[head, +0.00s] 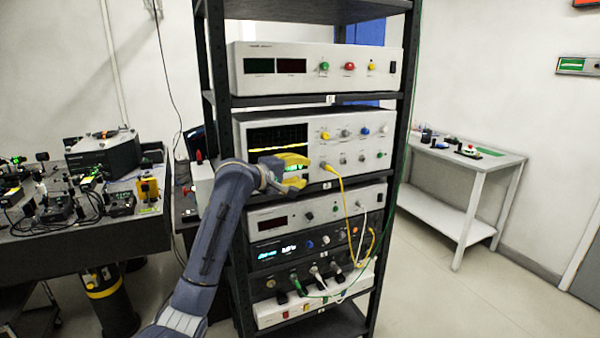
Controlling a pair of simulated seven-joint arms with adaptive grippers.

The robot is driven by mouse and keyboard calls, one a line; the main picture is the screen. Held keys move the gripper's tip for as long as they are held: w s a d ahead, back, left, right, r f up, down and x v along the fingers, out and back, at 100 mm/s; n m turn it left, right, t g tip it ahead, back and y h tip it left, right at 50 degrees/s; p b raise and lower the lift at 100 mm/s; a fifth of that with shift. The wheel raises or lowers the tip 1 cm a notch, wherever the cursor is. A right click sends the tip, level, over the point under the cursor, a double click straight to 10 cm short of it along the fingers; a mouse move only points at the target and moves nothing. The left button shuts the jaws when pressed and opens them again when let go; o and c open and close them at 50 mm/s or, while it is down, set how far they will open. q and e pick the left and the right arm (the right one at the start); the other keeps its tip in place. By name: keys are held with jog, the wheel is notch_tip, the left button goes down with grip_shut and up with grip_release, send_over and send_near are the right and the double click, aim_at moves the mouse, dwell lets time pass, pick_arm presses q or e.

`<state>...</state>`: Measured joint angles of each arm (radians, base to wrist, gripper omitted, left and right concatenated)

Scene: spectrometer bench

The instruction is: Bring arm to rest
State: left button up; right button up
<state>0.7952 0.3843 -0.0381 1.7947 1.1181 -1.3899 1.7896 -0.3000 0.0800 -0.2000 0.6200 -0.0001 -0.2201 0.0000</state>
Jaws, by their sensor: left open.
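My left arm reaches up from the bottom of the head view. My left gripper (298,174), with yellow fingers, is open in front of the rack's oscilloscope (350,128). It covers the lower left part of that unit, and I cannot tell whether it touches the front. I see nothing held between the fingers. My right gripper is not in view.
The dark rack (222,60) holds several instruments, including a top unit (300,90) with coloured knobs. Yellow, white and green cables hang in front of its lower units. An optics bench (90,240) stands left, a side table (465,165) right. Floor at right is clear.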

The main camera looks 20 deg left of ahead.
pick_arm(q)
notch_tip(320, 180, down, 35)
jog(key=w+a+m+g+y, duration=0.1)
jog(key=a+g+y, duration=0.1)
jog(key=g+y, duration=0.1)
jog(key=s+f+m+g+y, duration=0.1)
jog(key=s+f, duration=0.4)
jog(key=f, duration=0.5)
jog(key=s+f+m+g, duration=0.15)
jog(key=s+f, duration=0.25)
jog(key=f, duration=0.5)
jog(key=s+f+m+g+y, duration=0.15)
jog(key=s+f, duration=0.35)
jog(key=f, duration=0.5)
jog(key=s+d+f+m+g, duration=0.1)
jog(key=s+f+m+g, duration=0.15)
jog(key=s+f, duration=1.05)
jog(key=s+d+f+m+g, duration=0.1)
jog(key=s+f+m, duration=0.2)
jog(key=s+f, duration=1)
jog(key=s+d+f+m+g, duration=0.1)
jog(key=s+f+m, duration=0.2)
jog(key=s, duration=1.4)
jog(key=s+d+f+m+g, duration=0.1)
jog(key=s+d+f+m, duration=0.1)
jog(key=s, duration=1.5)
jog(key=shift+s+d+f+m+g, duration=0.25)
jog(key=shift+s+f+m+g, duration=0.15)
jog(key=shift+m, duration=0.15)
